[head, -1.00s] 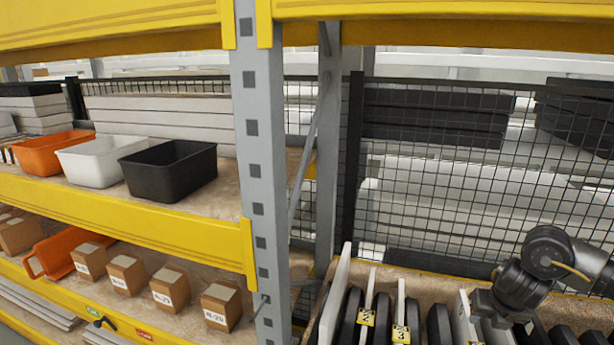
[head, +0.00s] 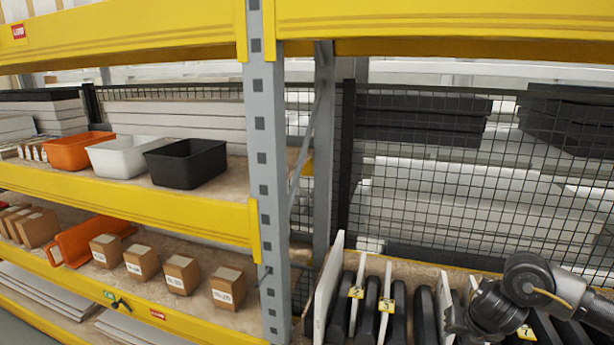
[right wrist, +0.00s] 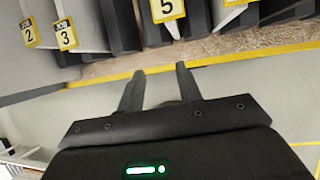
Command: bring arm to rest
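My right arm shows at the lower right of the head view, in front of the slotted rack of dark and white panels (head: 338,285). Its gripper end is low in the head view, and its fingertips are hard to make out there. In the right wrist view my right gripper (right wrist: 160,85) has its two fingers apart with nothing between them. The fingers point toward the rack's yellow front edge (right wrist: 230,58), over pale floor. My left arm and left gripper are not in view.
Tags 2 (right wrist: 30,34), 3 (right wrist: 66,36) and 5 (right wrist: 167,8) mark the rack slots. A grey upright (head: 268,200) divides the rack from shelves with orange (head: 75,152), white (head: 120,160) and black bins (head: 188,165) and several cardboard boxes. Black mesh (head: 450,190) stands behind the rack.

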